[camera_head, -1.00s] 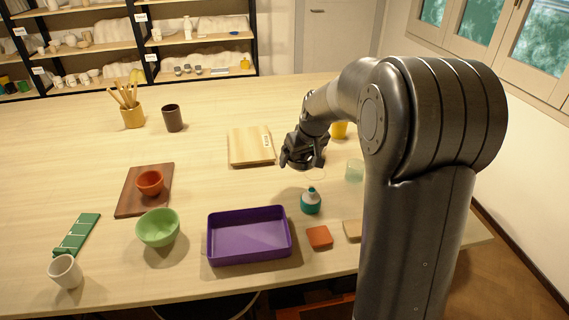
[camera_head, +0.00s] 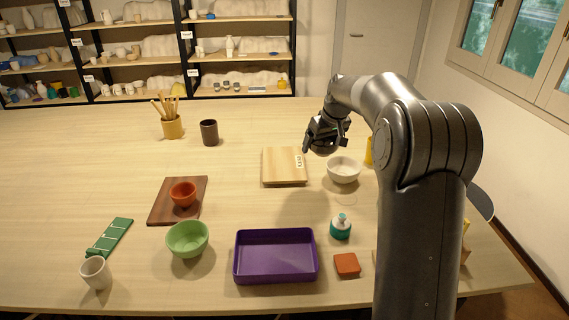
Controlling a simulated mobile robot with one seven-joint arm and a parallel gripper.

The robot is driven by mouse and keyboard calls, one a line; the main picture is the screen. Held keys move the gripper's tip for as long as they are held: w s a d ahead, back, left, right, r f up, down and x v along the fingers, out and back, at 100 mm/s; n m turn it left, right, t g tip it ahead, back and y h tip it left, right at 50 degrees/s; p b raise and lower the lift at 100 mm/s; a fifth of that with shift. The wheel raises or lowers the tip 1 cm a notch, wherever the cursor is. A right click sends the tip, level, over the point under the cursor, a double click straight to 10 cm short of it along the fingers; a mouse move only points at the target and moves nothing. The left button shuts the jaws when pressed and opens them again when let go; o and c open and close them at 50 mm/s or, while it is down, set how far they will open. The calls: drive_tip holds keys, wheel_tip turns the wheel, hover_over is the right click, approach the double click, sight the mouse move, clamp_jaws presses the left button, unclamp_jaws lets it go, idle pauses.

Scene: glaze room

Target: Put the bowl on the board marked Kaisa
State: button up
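A pale wooden board (camera_head: 276,167) lies mid-table with a small white label on its right side; the lettering is too small to read surely. A white bowl (camera_head: 343,172) stands on the table just right of this board, apart from it. A green bowl (camera_head: 187,240) stands nearer the front left. A small orange-red bowl (camera_head: 183,195) sits on a dark brown board (camera_head: 164,212). My gripper (camera_head: 312,147) is raised near the pale board's back right corner, behind and left of the white bowl. Its fingers are too small and dark to judge.
A purple tray (camera_head: 275,275), a teal bottle (camera_head: 340,230) and an orange block (camera_head: 346,264) are in front. A brush pot (camera_head: 172,127) and a dark cup (camera_head: 209,133) stand behind. A yellow object (camera_head: 369,152) is partly hidden by my arm. The back left is clear.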

drive_tip(key=shift+w+a, duration=0.35)
drive_tip(key=shift+w, duration=0.1)
hover_over(282, 168)
drive_tip(key=s, duration=0.2)
drive_tip(key=f, duration=0.7)
drive_tip(key=shift+w+d, duration=0.15)
drive_tip(key=shift+d, duration=0.1)
drive_tip(key=shift+f, duration=1.9)
drive_tip(key=shift+f, duration=0.15)
drive_tip(key=o, duration=0.8)
